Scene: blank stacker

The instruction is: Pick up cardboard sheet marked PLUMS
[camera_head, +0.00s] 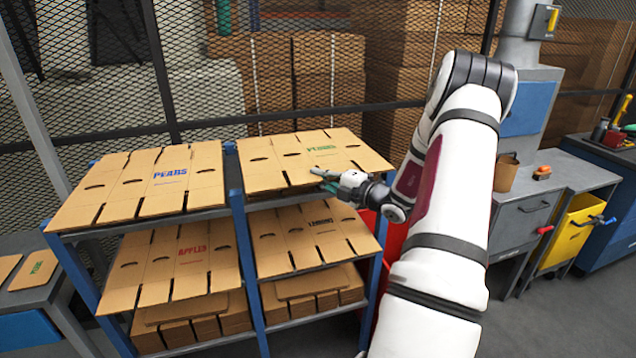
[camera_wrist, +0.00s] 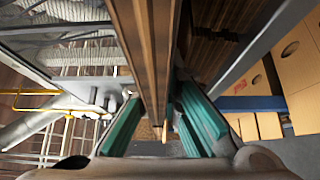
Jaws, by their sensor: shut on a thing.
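A flat brown cardboard sheet with green lettering, small and hard to read here but likely PLUMS (camera_head: 318,149), lies on the upper right shelf of the rack. My gripper (camera_head: 323,180) is at this sheet's front edge, near its right part. In the wrist view the teal fingers of my gripper (camera_wrist: 160,122) stand on both sides of a brown cardboard edge (camera_wrist: 147,60) and are shut on it. The sheet still looks level, and I cannot tell whether it is clear of the shelf. The far finger is partly hidden in the head view.
A PEARS sheet (camera_head: 150,187) lies on the upper left shelf. An APPLES sheet (camera_head: 178,262) and a LEMONS sheet (camera_head: 308,238) lie below. Blue posts (camera_head: 246,270) frame the rack. A grey bench (camera_head: 540,195) stands right; a mesh fence (camera_head: 300,60) is behind.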

